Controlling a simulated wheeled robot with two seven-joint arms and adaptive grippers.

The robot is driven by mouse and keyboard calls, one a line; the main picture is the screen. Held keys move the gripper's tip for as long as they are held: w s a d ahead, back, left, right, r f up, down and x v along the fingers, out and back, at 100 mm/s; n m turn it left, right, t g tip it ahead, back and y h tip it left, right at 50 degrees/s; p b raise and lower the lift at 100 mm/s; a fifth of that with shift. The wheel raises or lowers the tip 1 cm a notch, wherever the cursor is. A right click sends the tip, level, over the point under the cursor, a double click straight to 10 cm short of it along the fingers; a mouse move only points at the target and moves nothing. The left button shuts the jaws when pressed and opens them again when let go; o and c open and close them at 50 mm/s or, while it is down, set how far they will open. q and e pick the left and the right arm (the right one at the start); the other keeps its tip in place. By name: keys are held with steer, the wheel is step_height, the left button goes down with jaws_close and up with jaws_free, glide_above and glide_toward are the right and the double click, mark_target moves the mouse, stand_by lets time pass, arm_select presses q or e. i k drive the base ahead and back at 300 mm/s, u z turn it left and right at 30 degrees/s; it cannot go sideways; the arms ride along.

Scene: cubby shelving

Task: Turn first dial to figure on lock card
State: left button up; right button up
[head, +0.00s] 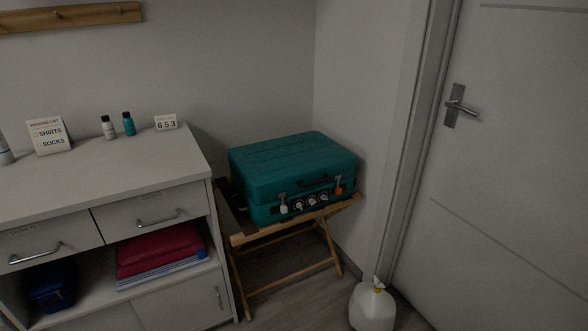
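A closed teal suitcase (292,165) lies flat on a folding wooden luggage stand (285,232). Several small pale dials (310,199) sit in a row on its front face, between two latches. The figures on the dials are too small to read. The lock card (166,123) stands at the right end of the dresser top and reads 6 5 3. Neither of my grippers is in view.
A pale dresser (190,163) stands left of the stand. On it are a packing list card (48,136), a white bottle (108,127) and a teal bottle (128,124).

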mark_target(267, 214)
steer(key=u, duration=0.35)
steer(key=i, duration=1.5)
steer(key=u, duration=0.5)
